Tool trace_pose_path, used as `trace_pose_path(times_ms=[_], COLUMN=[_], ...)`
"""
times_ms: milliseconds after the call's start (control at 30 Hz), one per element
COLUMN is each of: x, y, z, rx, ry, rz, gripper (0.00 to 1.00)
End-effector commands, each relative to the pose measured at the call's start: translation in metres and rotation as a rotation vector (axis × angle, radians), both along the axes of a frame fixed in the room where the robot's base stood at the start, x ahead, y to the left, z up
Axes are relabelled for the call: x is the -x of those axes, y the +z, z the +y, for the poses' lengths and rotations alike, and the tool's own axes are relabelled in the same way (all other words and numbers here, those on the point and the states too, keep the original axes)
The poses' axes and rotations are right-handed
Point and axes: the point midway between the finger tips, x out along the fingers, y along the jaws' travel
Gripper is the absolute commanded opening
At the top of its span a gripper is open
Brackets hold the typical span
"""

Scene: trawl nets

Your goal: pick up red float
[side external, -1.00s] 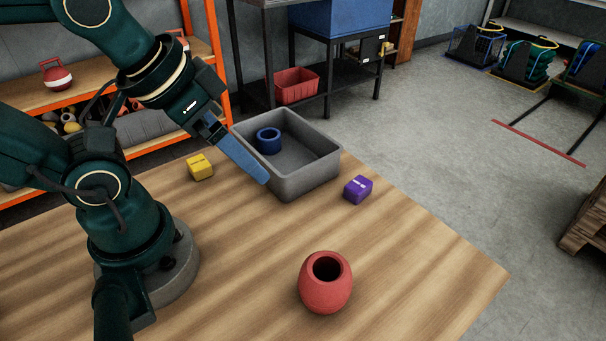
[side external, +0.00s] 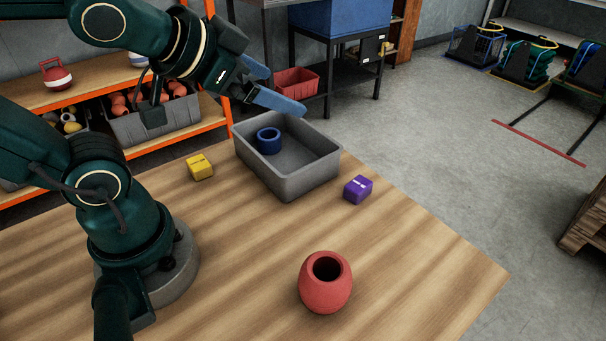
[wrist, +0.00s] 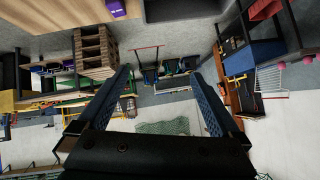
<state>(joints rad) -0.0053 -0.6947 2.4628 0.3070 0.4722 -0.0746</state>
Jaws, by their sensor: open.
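The red float (side external: 325,290) is a rounded barrel shape with a dark hole in its top. It stands upright on the wooden table near the front, in the side external view. My gripper (side external: 287,88) is open and empty, raised above the back of the grey tray, far from the float. In the wrist view my two blue fingers (wrist: 162,85) stand wide apart with nothing between them. The red float does not show in the wrist view.
The wooden table (side external: 230,270) is clear around the float. An orange-framed shelf (side external: 205,125) stands behind.

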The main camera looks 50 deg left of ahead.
Motion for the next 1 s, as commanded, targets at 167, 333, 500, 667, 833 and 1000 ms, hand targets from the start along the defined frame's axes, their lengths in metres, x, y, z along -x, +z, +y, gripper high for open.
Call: trace_pose_path(times_ms=[167,333,500,667,833,1000], x=[-0.06,-0.094,-0.087,-0.044,0.013,0.041], y=[0.03,0.018,-0.032,-0.084,-0.122,-0.147], z=[-0.002,-0.04,-0.084,-0.108,-0.11,-0.102], rx=[-0.247,-0.377,-0.331,-0.142,0.134,0.3], ry=[-0.21,-0.565,-0.977,-1.316,-1.556,-1.613], rz=[-0.221,-0.318,-0.299,-0.21,-0.093,-0.003], gripper=[1.0,1.0,1.0,1.0,1.0,1.0])
